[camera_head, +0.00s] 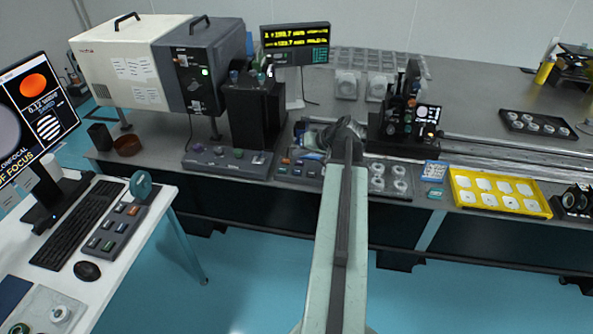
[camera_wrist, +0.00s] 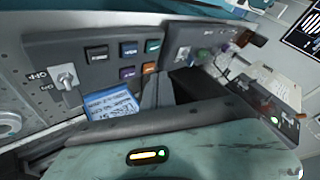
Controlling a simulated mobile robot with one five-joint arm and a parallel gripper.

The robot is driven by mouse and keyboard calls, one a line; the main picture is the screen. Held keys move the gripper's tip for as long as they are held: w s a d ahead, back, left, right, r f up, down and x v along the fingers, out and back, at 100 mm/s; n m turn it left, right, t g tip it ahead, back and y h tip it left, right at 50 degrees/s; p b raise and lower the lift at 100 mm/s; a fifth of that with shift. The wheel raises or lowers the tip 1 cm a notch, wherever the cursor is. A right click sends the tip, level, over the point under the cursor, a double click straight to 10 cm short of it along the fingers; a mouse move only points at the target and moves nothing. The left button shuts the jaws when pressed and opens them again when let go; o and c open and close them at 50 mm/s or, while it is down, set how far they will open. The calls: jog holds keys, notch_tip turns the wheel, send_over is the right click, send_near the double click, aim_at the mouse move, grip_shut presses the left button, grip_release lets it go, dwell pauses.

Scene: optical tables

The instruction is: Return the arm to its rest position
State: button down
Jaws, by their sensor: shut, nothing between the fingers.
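My arm reaches from the bottom middle of the head view out to the front edge of the optical table (camera_head: 460,150). My gripper (camera_head: 343,128) is at its far end, over a control panel (camera_head: 298,170) with coloured buttons. The fingertips are hard to make out there. In the wrist view, dark shut fingers (camera_wrist: 157,92) stand in front of the panel (camera_wrist: 108,62), beside a blue and white label card (camera_wrist: 112,103). I see nothing held. Whether the fingers touch the panel cannot be told.
A dark block-shaped instrument (camera_head: 252,112) stands left of my gripper, and an optical assembly (camera_head: 405,115) stands right. A yellow tray (camera_head: 500,210) lies further right. A white desk (camera_head: 130,275) with keyboard (camera_head: 77,222) and monitor (camera_head: 35,115) is at left. Blue floor (camera_head: 255,265) is open between desk and table.

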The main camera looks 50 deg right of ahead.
dwell(0.5)
jog(key=w+a+n+g+y, duration=0.1)
jog(key=w+a+n, duration=0.1)
jog(key=w+a, duration=0.55)
jog(key=w+a+n+y, duration=0.2)
jog(key=w+a, duration=0.3)
jog(key=a, duration=0.6)
jog(key=w+a+f+n+g, duration=0.1)
jog(key=a+f+n+g, duration=0.1)
jog(key=a, duration=0.9)
jog(key=a+f+n+g, duration=0.1)
jog(key=a+n, duration=0.1)
jog(key=a, duration=0.8)
jog(key=s+a+f+n+g+h, duration=0.1)
jog(key=s+a+f+g, duration=0.15)
jog(key=a, duration=0.35)
jog(key=s+a+f+n+g+h, duration=0.1)
jog(key=s+a, duration=0.2)
jog(key=a, duration=0.3)
jog(key=s+d+m+g+h, duration=0.1)
jog(key=s+d+m+h, duration=0.1)
jog(key=s+d, duration=0.2)
jog(key=shift+s+d+f+m+g, duration=0.25)
jog(key=shift+s+f+m+g, duration=0.05)
jog(key=shift+s+f+g, duration=0.05)
